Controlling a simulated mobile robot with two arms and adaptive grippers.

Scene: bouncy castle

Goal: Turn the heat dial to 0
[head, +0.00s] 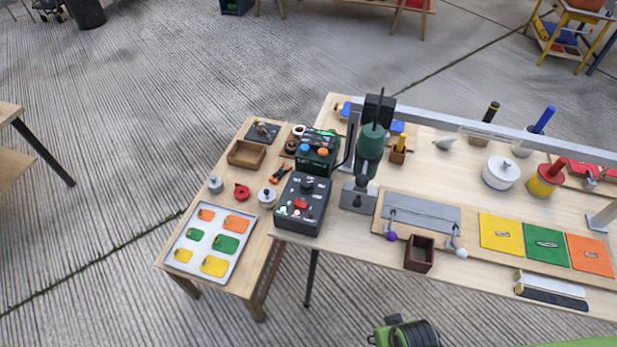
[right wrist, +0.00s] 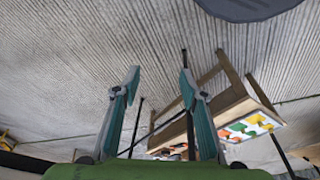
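A black control box (head: 301,206) stands near the left end of the long table. A dark round knob (head: 309,186) is on its upper face, with a red button (head: 300,204) below it. I cannot tell whether this knob is the heat dial, and its setting is too small to read. A second dark box (head: 318,150) behind it has blue and orange knobs and a green display. My right gripper (right wrist: 157,85) is open and empty, its two teal fingers apart in the right wrist view, away from the boxes. My left gripper is not in view.
A dark green tool on a stand (head: 370,140) rises right of the boxes. A long grey rail (head: 480,130) crosses the table's back. A side table holds a white tray (head: 188,257) of coloured pieces. Open floor lies in front and left.

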